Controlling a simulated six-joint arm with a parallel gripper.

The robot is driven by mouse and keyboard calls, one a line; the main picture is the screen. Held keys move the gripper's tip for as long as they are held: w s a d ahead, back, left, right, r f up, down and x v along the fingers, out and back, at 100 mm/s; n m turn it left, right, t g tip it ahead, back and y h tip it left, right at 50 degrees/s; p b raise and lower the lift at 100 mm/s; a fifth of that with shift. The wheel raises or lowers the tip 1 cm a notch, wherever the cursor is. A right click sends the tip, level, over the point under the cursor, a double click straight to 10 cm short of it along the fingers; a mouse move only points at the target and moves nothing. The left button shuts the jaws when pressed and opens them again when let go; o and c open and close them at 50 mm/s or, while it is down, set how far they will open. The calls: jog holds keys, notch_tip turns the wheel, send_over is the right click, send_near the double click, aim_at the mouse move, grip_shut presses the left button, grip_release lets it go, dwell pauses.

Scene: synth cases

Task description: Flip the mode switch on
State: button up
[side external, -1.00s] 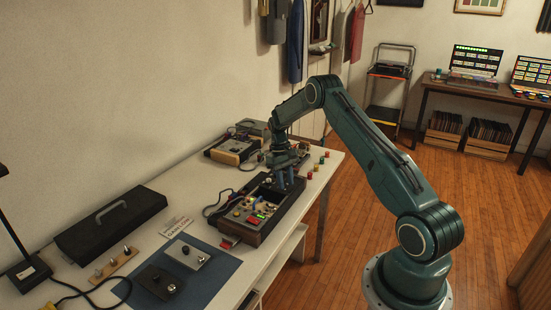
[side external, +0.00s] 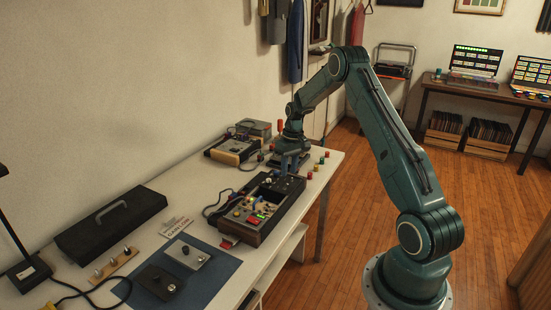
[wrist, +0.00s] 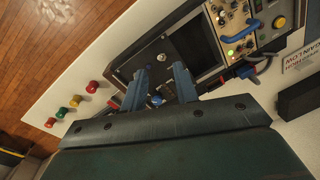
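The control box (side external: 262,229) is a dark case on the white table in the side view, with several switches, knobs and buttons on its top. In the wrist view its control panel (wrist: 238,35) has small toggles, a green light and a yellow button. I cannot tell which control is the mode switch. My gripper (side external: 291,171) is above the far end of the box. In the wrist view my gripper (wrist: 160,70) has its two blue-grey fingers apart. A small round blue-and-silver part (wrist: 157,99) shows between them; I see no held object.
Several coloured knobs (wrist: 76,101) stand on the table beside the box. A yellow-and-black device (side external: 233,150) stands behind it. A dark case with a handle (side external: 110,219) and a blue mat (side external: 215,272) lie on the near table.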

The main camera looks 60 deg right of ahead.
notch_tip(320, 180, up, 8)
jog(key=r, duration=0.1)
jog(key=s+a+r+n+t+h, duration=0.1)
jog(key=s+a+r, duration=0.2)
jog(key=a+r, duration=1)
jog(key=shift+s+a+r+n+t, duration=0.15)
jog(key=shift+a+r+n+t, duration=0.2)
jog(key=shift+a, duration=0.95)
jog(key=n+t, duration=0.3)
jog(key=n, duration=0.4)
send_over(286, 186)
jog(key=s+d, duration=0.1)
jog(key=s, duration=0.5)
notch_tip(286, 186, down, 16)
jog(key=shift+d+r+g, duration=0.1)
jog(key=shift+r+g, duration=0.1)
jog(key=shift+g, duration=0.05)
jog(key=shift+f, duration=0.1)
jog(key=shift+a+x, duration=0.15)
jog(key=shift+x, duration=3.2)
jog(key=shift+a+x, duration=0.15)
jog(key=shift+x, duration=3.25)
